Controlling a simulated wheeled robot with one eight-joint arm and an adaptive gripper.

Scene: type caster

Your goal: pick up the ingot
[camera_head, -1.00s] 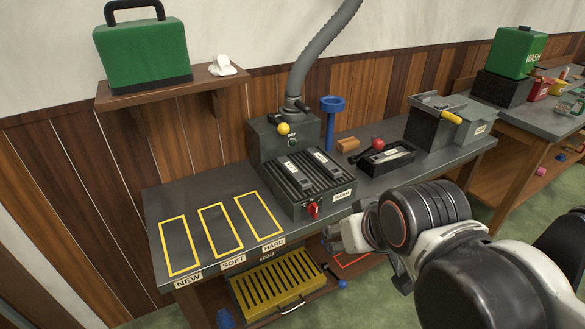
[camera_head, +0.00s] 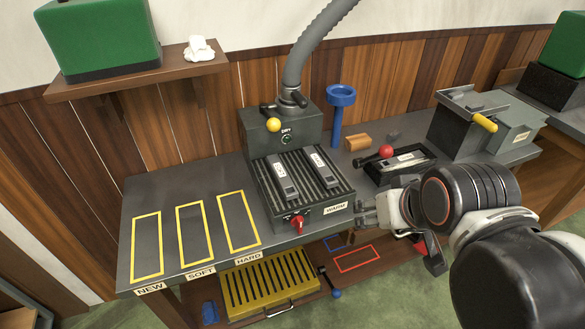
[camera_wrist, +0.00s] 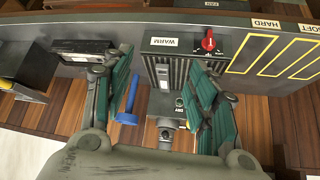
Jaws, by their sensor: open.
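Two grey bars with white labels, which look like ingots, lie on the ribbed top of the warmer: a left bar (camera_head: 284,178) and a right bar (camera_head: 323,163). I cannot tell which one the task means. One labelled bar (camera_wrist: 163,75) shows between my fingers in the wrist view. The warmer (camera_head: 262,195) is a dark box marked WARM with a red knob (camera_head: 297,222). My gripper (camera_head: 366,211) is open and empty, right of the warmer and near the bench's front edge, apart from both bars. Its green-padded fingers (camera_wrist: 160,100) show in the wrist view.
A blue funnel stand (camera_head: 336,125), a box with a yellow ball (camera_head: 272,125) and hose, and a black tray (camera_head: 385,175) with a red-knobbed lever surround the warmer. Yellow outlined spaces (camera_head: 190,265) at left are empty. A yellow slotted drawer (camera_head: 262,285) sits below.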

